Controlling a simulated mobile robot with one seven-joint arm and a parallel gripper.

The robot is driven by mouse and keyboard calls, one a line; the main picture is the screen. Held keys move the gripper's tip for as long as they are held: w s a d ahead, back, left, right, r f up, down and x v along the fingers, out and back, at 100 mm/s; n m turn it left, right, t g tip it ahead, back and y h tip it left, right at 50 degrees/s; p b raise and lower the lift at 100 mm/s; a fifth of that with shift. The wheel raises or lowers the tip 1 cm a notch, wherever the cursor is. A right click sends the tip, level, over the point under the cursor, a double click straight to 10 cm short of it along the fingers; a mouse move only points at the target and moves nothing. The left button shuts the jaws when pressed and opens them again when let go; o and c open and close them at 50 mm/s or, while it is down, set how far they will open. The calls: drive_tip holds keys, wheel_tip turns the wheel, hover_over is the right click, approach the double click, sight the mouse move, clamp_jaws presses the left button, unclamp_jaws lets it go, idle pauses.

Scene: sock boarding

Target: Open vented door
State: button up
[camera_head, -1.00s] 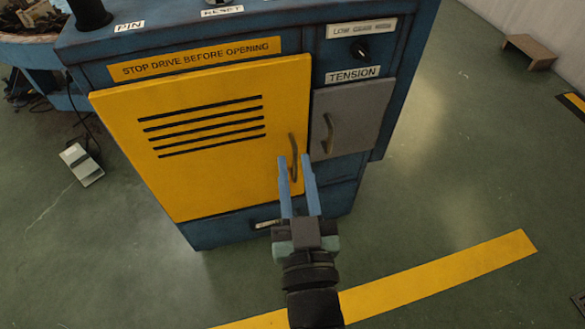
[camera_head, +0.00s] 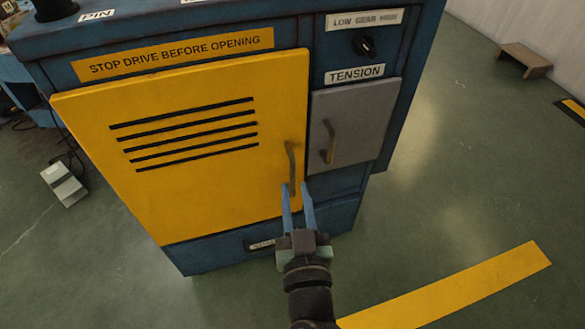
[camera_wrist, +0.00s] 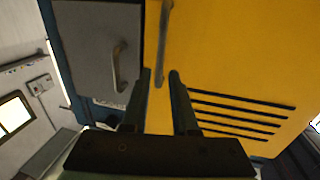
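The yellow vented door (camera_head: 190,190) fills the left front of the blue cabinet and has several black slots. It looks shut. Its upright handle (camera_head: 291,168) is near the door's right edge; it also shows at the top of the wrist view (camera_wrist: 164,45). My gripper (camera_head: 296,188) is open, with blue fingers apart at the lower end of this handle. In the wrist view my gripper (camera_wrist: 159,74) has one finger on each side of the handle's end. I cannot tell whether either finger touches it.
A grey door (camera_head: 350,122) with its own handle (camera_head: 327,142) sits just right of the yellow door. A black knob (camera_head: 363,45) is above it. A blue drawer front (camera_head: 225,248) lies below. Floor to the right is open, with a yellow stripe (camera_head: 460,285).

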sight(293, 175)
drive_tip(key=shift+w+a, duration=0.15)
drive_tip(key=shift+w, duration=1.3)
drive_tip(key=shift+w+a, duration=0.15)
drive_tip(key=shift+w, duration=1.25)
clamp_jaws()
